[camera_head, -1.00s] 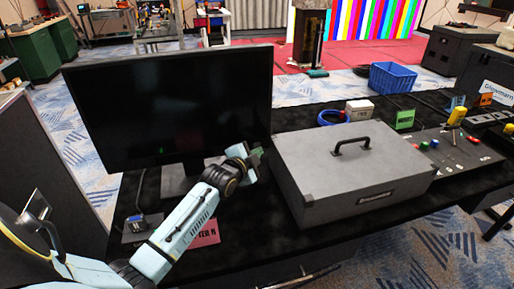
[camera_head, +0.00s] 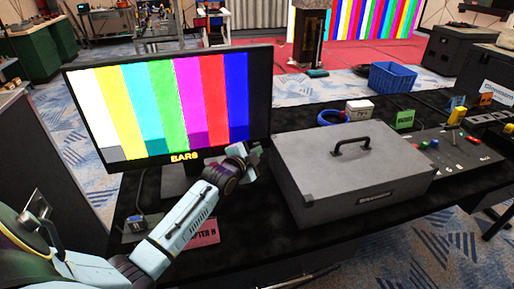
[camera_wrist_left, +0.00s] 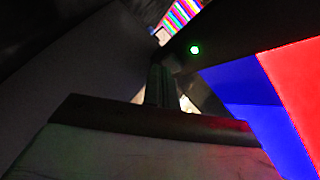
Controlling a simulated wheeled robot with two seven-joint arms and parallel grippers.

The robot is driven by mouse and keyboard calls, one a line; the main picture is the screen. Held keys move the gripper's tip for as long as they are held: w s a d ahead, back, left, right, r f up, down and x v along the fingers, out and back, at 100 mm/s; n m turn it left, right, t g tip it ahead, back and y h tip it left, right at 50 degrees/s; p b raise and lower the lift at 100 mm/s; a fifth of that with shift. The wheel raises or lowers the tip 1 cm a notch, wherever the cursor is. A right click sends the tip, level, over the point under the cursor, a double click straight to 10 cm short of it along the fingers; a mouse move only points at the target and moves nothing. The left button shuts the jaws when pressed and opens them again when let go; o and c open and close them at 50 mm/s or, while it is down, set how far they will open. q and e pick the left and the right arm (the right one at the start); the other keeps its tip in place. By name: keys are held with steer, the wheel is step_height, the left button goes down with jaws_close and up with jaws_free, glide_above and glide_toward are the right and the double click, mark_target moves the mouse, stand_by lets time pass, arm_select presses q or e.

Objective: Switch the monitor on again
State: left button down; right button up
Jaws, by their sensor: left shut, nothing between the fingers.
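The monitor (camera_head: 165,105) stands on the black table at the left in the head view. Its screen is lit with colour bars and the word "BARS" at the bottom. My left gripper (camera_head: 255,156) is at the monitor's lower right corner, shut and empty; whether it touches the bezel I cannot tell. In the left wrist view, a green light (camera_wrist_left: 194,49) glows on the dark bezel, and part of the lit screen (camera_wrist_left: 270,95) shows at the right. The power button itself cannot be made out. My right gripper is not in view.
A grey case (camera_head: 350,170) with a black handle lies right of my left gripper, close to it. A pink card (camera_head: 205,232) lies in front of the monitor. A control panel (camera_head: 450,145) and a blue crate (camera_head: 393,77) are farther right.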

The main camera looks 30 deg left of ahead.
arm_select(q)
steer(key=s+d+p, duration=0.4)
steer(key=d+p, duration=0.1)
steer(key=shift+s+d, duration=0.2)
steer(key=shift+s, duration=0.15)
stand_by(0.6)
stand_by(0.3)
